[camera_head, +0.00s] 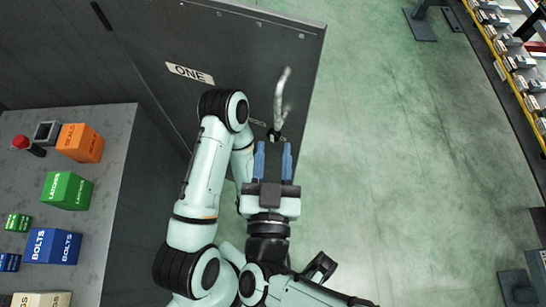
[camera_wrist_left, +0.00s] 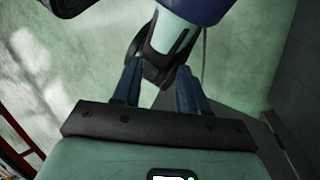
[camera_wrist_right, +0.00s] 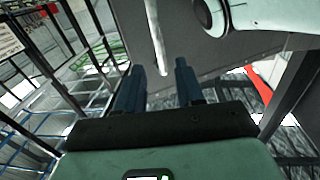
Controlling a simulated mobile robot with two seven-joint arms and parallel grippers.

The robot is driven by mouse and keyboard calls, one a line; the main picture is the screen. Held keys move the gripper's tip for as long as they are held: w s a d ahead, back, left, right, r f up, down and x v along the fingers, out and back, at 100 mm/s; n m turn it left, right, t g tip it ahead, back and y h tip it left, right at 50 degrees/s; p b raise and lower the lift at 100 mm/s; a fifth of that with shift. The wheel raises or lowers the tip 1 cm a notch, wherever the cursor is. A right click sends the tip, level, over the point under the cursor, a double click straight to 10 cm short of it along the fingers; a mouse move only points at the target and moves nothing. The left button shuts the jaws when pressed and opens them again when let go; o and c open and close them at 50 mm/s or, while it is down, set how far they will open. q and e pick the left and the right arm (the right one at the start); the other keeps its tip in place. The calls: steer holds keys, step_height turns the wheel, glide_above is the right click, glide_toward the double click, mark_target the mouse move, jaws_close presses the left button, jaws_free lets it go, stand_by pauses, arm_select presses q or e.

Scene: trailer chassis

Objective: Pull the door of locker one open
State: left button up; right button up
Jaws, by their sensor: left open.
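The dark grey door of locker one (camera_head: 235,55) bears a white "ONE" label (camera_head: 190,73). A pale, slanted bar handle (camera_head: 281,100) is on the door near its right edge. My right gripper (camera_head: 273,145) is open and empty, with its blue fingers just below the handle's lower end in the head view. In the right wrist view the handle (camera_wrist_right: 155,35) comes down toward the gap between the fingertips (camera_wrist_right: 160,68); contact cannot be told. My left gripper (camera_wrist_left: 157,62) is open, with part of my own arm beyond its fingers. I cannot make it out in the head view.
A grey bench (camera_head: 100,150) at the left holds an orange box (camera_head: 80,143), a green box (camera_head: 67,190), a blue box (camera_head: 52,246) and a red button (camera_head: 21,142). Green floor (camera_head: 400,160) lies clear right of the door. A parts rack (camera_head: 510,65) stands far right.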

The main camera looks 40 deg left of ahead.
arm_select(q)
steer(key=w+a+f+t+b, duration=0.1)
steer(key=w+a+f+b, duration=0.1)
steer(key=w+f+b, duration=0.1)
steer(key=shift+w+a+f+t+y, duration=0.35)
steer(key=shift+w+f, duration=0.3)
steer(key=shift+w, duration=0.55)
arm_select(e)
steer(key=v, duration=0.3)
steer(key=shift+f, duration=0.1)
arm_select(q)
steer(key=shift+s+d, duration=0.1)
steer(key=shift+d, duration=0.05)
